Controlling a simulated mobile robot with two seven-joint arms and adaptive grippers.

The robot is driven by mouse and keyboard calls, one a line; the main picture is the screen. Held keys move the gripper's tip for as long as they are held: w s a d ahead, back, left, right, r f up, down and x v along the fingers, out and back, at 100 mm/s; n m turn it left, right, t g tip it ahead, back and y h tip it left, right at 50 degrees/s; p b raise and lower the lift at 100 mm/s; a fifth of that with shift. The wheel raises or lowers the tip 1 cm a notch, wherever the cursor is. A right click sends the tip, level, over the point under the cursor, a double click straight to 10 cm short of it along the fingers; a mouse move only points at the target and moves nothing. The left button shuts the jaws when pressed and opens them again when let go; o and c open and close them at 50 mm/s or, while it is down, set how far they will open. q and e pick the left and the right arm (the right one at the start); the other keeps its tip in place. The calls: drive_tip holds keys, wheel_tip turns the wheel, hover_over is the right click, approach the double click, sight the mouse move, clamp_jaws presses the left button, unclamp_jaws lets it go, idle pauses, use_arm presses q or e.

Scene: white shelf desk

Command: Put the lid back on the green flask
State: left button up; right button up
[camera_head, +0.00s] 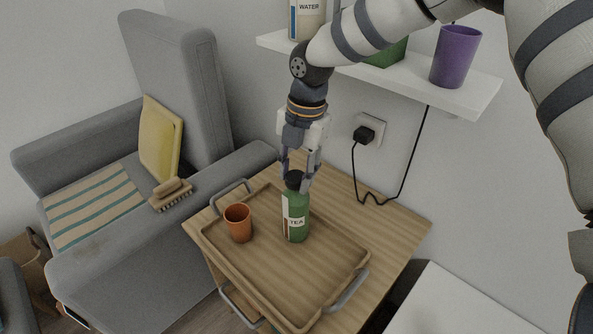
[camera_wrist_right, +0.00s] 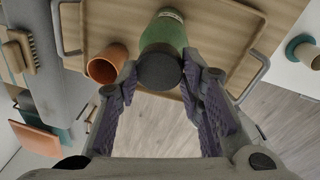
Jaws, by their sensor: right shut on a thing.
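The green flask (camera_head: 296,222) with a white TEA label stands upright on the wooden tray (camera_head: 330,262). It also shows in the right wrist view (camera_wrist_right: 164,33). My right gripper (camera_head: 297,180) reaches down from above and is shut on the black lid (camera_head: 293,178). In the right wrist view the round dark lid (camera_wrist_right: 158,71) sits between the two fingertips, in line with the flask's top. The lid is at the flask's mouth; whether it is fully seated is hidden. My left gripper is out of view.
An orange cup (camera_head: 238,222) stands on the tray left of the flask. The tray has raised metal handles (camera_head: 346,291). A wall shelf (camera_head: 475,92) with a purple cup (camera_head: 454,56) hangs above. A plug and cable (camera_head: 363,135) are on the wall behind.

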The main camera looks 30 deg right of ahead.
drive_tip(key=o, duration=1.4)
drive_tip(key=shift+r+p, duration=0.75)
drive_tip(key=shift+r, duration=2.8)
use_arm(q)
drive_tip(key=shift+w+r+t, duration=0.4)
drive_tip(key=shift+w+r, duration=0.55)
use_arm(e)
clamp_jaws()
